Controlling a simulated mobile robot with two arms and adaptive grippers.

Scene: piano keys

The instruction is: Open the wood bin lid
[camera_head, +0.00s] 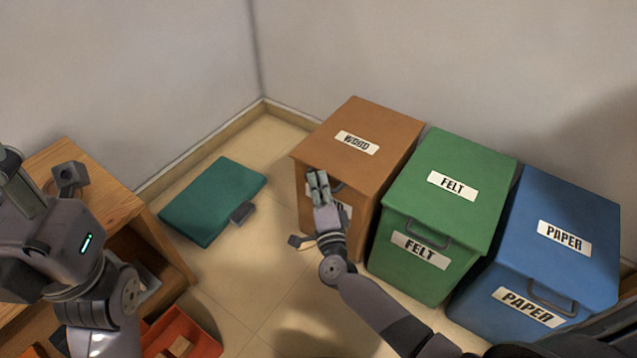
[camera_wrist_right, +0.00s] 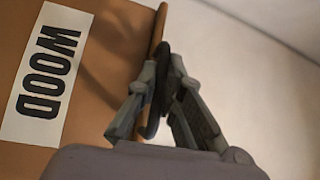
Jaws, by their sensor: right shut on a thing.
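The brown wood bin (camera_head: 316,185) stands against the wall, the leftmost of the bins in the head view. Its lid (camera_head: 371,117), with a WOOD label on top, lies flat and shut. My right gripper (camera_head: 317,182) is at the bin's upper front edge and partly hides the front label. In the right wrist view, its fingers (camera_wrist_right: 163,88) are shut on the dark lid handle (camera_wrist_right: 158,97), beside the front WOOD label (camera_wrist_right: 45,75). My left gripper (camera_head: 20,180) is at the left edge, partly cut off, far from the bin; its fingertips do not show clearly.
A green FELT bin (camera_head: 452,165) and a blue PAPER bin (camera_head: 560,215) stand in a row to the right, both lids shut. A teal mat-like object (camera_head: 212,198) lies on the floor. A wooden table (camera_head: 75,155) and an orange-red tray (camera_head: 182,325) are at the left.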

